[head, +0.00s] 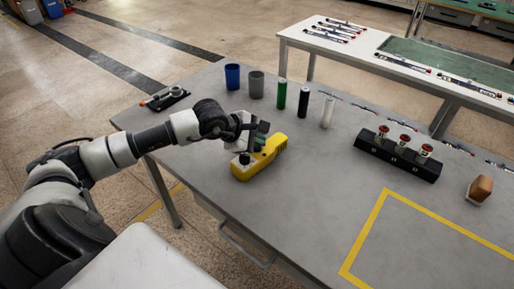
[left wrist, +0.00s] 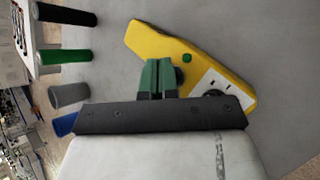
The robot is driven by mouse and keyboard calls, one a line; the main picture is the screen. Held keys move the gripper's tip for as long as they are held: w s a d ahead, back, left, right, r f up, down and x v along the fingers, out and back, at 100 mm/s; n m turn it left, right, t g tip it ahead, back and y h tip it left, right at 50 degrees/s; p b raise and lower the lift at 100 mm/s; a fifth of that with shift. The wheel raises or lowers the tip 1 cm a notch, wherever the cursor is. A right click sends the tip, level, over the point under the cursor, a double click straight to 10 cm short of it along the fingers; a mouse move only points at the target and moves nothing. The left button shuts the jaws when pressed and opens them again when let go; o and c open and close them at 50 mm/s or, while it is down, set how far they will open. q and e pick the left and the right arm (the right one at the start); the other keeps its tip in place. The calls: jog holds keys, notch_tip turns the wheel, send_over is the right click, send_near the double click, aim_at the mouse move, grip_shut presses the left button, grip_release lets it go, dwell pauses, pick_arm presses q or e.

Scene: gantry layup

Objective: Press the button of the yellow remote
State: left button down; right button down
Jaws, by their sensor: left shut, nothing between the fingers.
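The yellow remote (head: 262,160) lies on the grey table (head: 330,215), near its front left part. In the left wrist view the yellow remote (left wrist: 165,38) shows a small green button (left wrist: 187,58), a white panel with dark marks and a dark round knob partly hidden by my gripper. My left gripper (head: 258,135) is shut and empty, over the remote. In the left wrist view its green fingertips (left wrist: 159,66) are together, just to the left of the green button. Whether they touch the remote cannot be told. My right gripper is not in view.
A blue cup (head: 232,77), a grey cup (head: 256,85) and green (head: 281,94), black (head: 304,101) and white (head: 327,112) cylinders stand behind the remote. A black block with red-topped knobs (head: 398,154) and a brown-handled item (head: 480,190) are to the right. The yellow-taped area (head: 362,240) is clear.

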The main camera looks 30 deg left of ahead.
aim_at(257, 148)
pick_arm(q)
jog(key=shift+f, duration=0.2)
dwell(0.6)
jog(key=shift+r, duration=0.65)
notch_tip(257, 148, up, 6)
jog(key=p, duration=0.2)
dwell(0.5)
dwell(0.4)
